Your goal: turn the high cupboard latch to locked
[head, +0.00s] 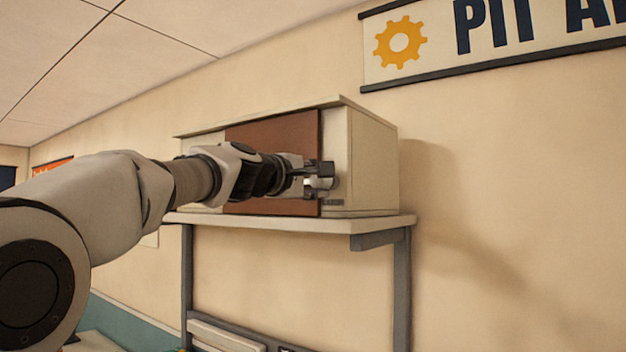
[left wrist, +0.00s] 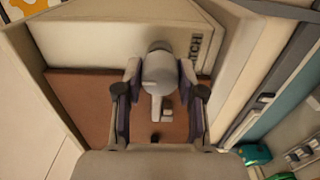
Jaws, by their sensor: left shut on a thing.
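The high cupboard (head: 366,165) is a cream box with a brown door (head: 270,135), standing on a wall shelf. Its latch (left wrist: 157,72) is a pale grey round knob with a short lever, on the cream front beside the brown door. My left gripper (head: 320,178) reaches the right edge of the door. In the left wrist view the gripper's two fingers (left wrist: 160,75) lie on either side of the knob and are shut on it. In the head view the fingers hide most of the latch. My right gripper is not in view.
The shelf (head: 385,222) has grey metal legs and juts out below the cupboard. A banner (head: 490,38) with a gear hangs on the wall at upper right. The wall right of the cupboard is bare. Green items (left wrist: 255,153) show at lower right in the wrist view.

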